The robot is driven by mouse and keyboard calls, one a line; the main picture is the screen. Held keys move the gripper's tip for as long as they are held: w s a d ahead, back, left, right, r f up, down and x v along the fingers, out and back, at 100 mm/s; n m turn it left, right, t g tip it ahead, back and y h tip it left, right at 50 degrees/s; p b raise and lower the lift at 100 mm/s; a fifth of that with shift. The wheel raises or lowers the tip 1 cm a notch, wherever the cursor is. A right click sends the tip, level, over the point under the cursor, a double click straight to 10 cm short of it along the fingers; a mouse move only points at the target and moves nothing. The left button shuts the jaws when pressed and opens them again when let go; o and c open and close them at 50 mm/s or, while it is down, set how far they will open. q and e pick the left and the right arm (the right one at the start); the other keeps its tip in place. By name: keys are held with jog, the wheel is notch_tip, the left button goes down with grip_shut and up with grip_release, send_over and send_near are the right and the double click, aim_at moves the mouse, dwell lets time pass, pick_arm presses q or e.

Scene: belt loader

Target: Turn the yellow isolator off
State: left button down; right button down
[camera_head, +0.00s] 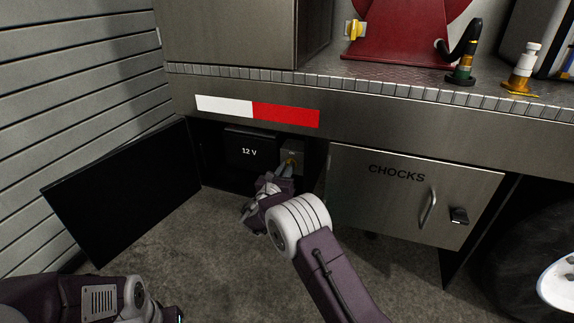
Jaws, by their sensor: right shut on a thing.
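The yellow isolator (291,161) sits on a small grey box (293,147) inside the open compartment, to the right of the black 12 V box (249,149). Only a little yellow shows, as my right gripper (287,168) covers most of it. The right gripper reaches into the compartment with its fingers shut on the isolator. Which way the isolator is turned cannot be made out. My left arm shows at the bottom left, but its gripper is out of view.
The open black door (122,190) stands to the left of the compartment. The closed CHOCKS locker (412,195) is on the right. A metal ledge (350,88) with a red-white strip (258,111) overhangs the compartment. A black wheel (535,245) is at far right.

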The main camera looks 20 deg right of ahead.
jog(key=shift+w+a+f+n+p, duration=0.1)
jog(key=shift+a+f+n+p, duration=0.05)
jog(key=shift+n+p, duration=2.15)
jog(key=shift+w+a+f+n+p, duration=0.15)
jog(key=shift+n+p, duration=1.2)
jog(key=shift+n, duration=1.75)
jog(key=shift+a+f+n+p, duration=0.1)
jog(key=shift+f+n+p, duration=0.1)
jog(key=shift+n+p, duration=2.1)
jog(key=shift+n+b, duration=0.4)
jog(key=shift+n, duration=0.2)
jog(key=c, duration=1.4)
grip_release()
jog(key=shift+c, duration=0.2)
